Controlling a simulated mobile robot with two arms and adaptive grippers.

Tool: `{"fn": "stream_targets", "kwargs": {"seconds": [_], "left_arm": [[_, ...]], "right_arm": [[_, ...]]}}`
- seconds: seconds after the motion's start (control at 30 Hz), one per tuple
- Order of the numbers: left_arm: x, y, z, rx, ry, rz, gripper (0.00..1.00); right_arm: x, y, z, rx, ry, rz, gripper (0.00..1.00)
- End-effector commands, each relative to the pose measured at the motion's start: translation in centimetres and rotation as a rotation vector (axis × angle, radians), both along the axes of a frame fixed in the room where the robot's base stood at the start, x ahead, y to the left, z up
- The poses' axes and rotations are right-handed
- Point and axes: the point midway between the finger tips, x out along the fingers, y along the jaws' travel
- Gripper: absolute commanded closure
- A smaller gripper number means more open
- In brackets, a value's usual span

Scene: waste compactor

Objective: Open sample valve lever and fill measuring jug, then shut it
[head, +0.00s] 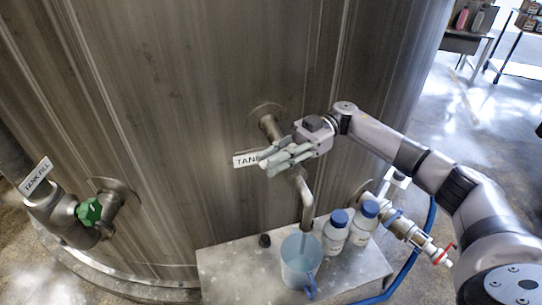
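The measuring jug (299,263), clear bluish with a blue handle, stands upright on a metal shelf under the sample tap's spout (307,205). The spout bends down from a pipe on the steel tank, and its end is over the jug. A faint bluish streak shows below it, but I cannot tell if it is flowing liquid. My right gripper (272,160) is at the valve, in front of the pipe and part of a "TANK" label. It hides the lever, so I cannot tell the lever's position or whether the fingers hold it. My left gripper is out of view.
Two white bottles with blue caps (336,232) (363,222) stand right of the jug on the metal shelf (225,272). A red-handled valve (443,254) and blue hose (412,262) are further right. A green valve handle (89,212) is at left on the tank (190,100).

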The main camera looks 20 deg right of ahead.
Motion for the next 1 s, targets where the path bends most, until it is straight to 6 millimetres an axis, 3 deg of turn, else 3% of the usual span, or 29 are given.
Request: {"fn": "stream_targets", "kwargs": {"seconds": [0.23, 0.57, 0.73, 1.0], "left_arm": [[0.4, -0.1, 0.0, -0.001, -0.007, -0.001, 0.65], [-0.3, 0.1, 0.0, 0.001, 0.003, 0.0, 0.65], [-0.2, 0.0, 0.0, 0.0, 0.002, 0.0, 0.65], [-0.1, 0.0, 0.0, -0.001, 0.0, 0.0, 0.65]], "right_arm": [[0.0, 0.0, 0.0, 0.0, 0.001, -0.001, 0.65], [0.1, -0.2, 0.0, 0.0, 0.001, -0.003, 0.65], [0.8, -2.3, 0.0, 0.0, 0.001, -0.006, 0.65], [2.3, -7.8, 0.0, 0.0, 0.001, -0.007, 0.65]]}}
